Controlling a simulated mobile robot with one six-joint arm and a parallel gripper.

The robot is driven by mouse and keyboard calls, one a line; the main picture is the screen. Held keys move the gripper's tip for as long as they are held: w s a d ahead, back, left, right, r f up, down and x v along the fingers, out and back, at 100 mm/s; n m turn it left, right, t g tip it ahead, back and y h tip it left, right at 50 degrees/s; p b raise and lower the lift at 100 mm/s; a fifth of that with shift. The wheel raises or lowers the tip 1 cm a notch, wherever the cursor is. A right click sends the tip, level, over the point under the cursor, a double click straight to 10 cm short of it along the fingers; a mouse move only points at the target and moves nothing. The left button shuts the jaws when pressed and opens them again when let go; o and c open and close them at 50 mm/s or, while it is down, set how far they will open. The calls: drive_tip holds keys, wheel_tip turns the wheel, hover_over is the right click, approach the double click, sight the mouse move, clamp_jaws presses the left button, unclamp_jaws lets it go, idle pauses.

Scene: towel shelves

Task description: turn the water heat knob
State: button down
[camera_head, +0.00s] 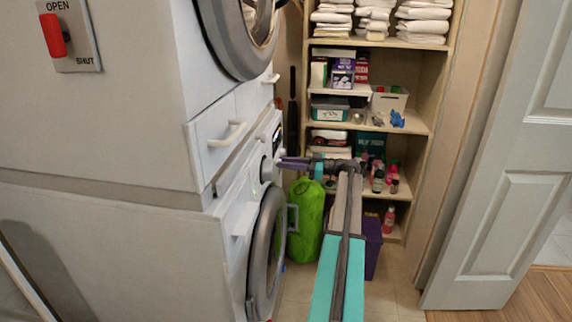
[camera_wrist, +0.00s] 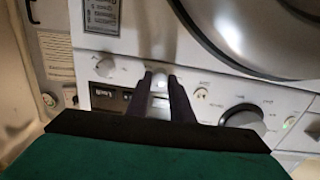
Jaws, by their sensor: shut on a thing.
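The lower washing machine's control panel (camera_head: 252,176) faces right in the head view. My gripper (camera_head: 281,161) reaches it from the right, its dark fingers at the panel. In the wrist view, my gripper (camera_wrist: 167,82) has its two fingers on either side of a small whitish knob (camera_wrist: 158,82) and is shut on it; the fingers partly hide it. Another small knob (camera_wrist: 104,67) is to its left, and a large dark-faced dial (camera_wrist: 243,117) is to its right. The panel lettering is too small to read, so I cannot confirm which knob is the water heat one.
A round machine door (camera_head: 266,245) is below the panel in the head view. A green bag (camera_head: 306,222) stands on the floor beside it. Shelves (camera_head: 423,92) with towels and bottles are behind my arm. A white door (camera_head: 497,190) stands at right.

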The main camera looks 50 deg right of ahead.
drive_tip(key=m+p, duration=0.1)
drive_tip(key=m, duration=0.5)
drive_tip(key=m+p, duration=0.1)
drive_tip(key=m, duration=0.2)
drive_tip(key=shift+d+r+m+g+p, duration=0.1)
drive_tip(key=shift+d+m+g+p, duration=0.15)
drive_tip(key=shift+m+g+p, duration=0.05)
idle(0.4)
drive_tip(key=c, duration=1.6)
unclamp_jaws()
drive_tip(key=shift+o, duration=0.2)
drive_tip(key=shift+s, duration=0.1)
drive_tip(key=v, duration=1.3)
drive_tip(key=shift+s, duration=0.25)
drive_tip(key=shift+d, duration=0.15)
